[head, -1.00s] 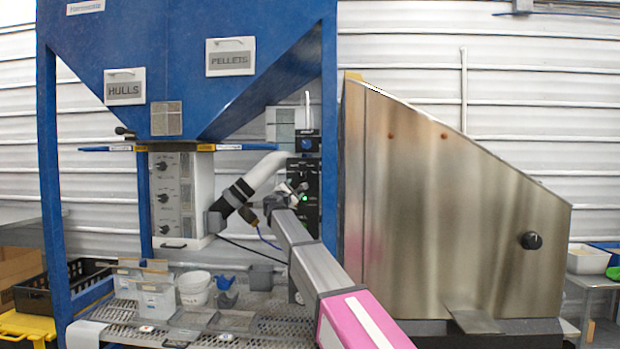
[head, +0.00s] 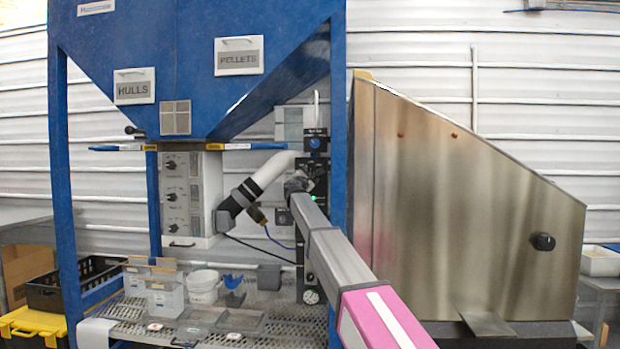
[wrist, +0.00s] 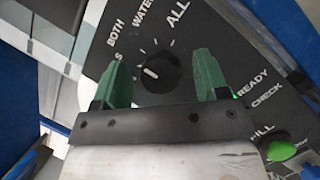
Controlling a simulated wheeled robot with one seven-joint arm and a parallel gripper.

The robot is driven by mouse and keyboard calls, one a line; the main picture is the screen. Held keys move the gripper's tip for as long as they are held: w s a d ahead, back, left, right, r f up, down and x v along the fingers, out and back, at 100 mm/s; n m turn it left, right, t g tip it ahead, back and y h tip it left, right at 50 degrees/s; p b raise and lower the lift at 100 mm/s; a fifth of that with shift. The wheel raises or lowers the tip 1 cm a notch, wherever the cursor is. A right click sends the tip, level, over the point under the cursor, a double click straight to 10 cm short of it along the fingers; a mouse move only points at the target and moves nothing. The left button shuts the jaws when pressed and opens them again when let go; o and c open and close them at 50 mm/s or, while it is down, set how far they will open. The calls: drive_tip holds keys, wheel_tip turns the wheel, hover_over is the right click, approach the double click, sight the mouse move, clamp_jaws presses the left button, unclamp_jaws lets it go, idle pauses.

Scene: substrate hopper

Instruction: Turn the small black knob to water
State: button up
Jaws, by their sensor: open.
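The small black knob (wrist: 158,72) shows in the wrist view on a dark panel (wrist: 240,60). A short white mark is on the left part of its face. Around it are white labels BOTH, WATER and ALL, plus one on the left mostly hidden by a finger, ending in S. My gripper (wrist: 163,78) is open, its green fingers at the left and right of the knob with gaps between; contact is not visible. In the head view my gripper (head: 298,184) is in front of the narrow black panel (head: 312,240) and hides the knob.
A green button (wrist: 280,150) and READY and CHECK labels are right of my gripper. The blue hopper frame (head: 338,120) and steel housing (head: 450,210) stand right of the panel. A white pipe (head: 270,170) is on the left. Tubs (head: 203,285) stand on the perforated bench.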

drive_tip(key=shift+w, duration=0.1)
drive_tip(key=c, duration=0.9)
drive_tip(key=shift+d, duration=0.1)
drive_tip(key=shift+m, duration=0.4)
drive_tip(key=m, duration=0.2)
drive_tip(key=m+g+h, duration=0.1)
drive_tip(key=m, duration=0.1)
drive_tip(key=shift+r+g, duration=0.1)
drive_tip(key=shift+g, duration=0.2)
drive_tip(key=shift+m+g, duration=0.7)
drive_tip(key=shift+m, duration=1.2)
drive_tip(key=o, duration=0.9)
